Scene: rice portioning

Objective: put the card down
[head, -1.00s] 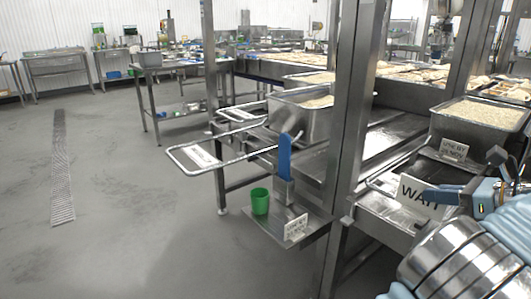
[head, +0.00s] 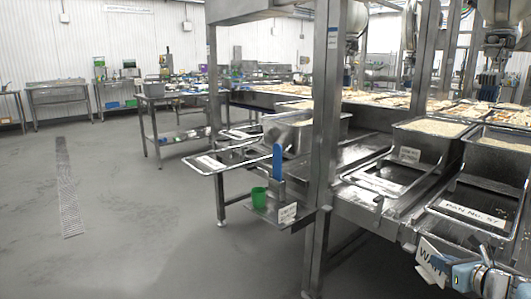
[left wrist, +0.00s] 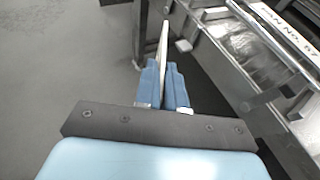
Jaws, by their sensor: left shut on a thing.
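The white card (head: 430,262) with dark letters starting "WA" is at the lower right of the head view, tilted. My left gripper (head: 452,272) has blue fingers and is shut on the card's edge. In the left wrist view the card (left wrist: 163,42) shows edge-on, standing up from between the blue fingers of the left gripper (left wrist: 164,88). The card is in front of the steel bench's near edge, and no surface visibly touches it. My right gripper is not in view.
A wire-handled rack with a "PAN NO. 57" label (head: 471,213) lies close beyond the card. Rice pans (head: 432,150) stand behind it. A small shelf holds a green cup (head: 259,196), a blue-handled tool (head: 278,163) and a white sign (head: 288,213).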

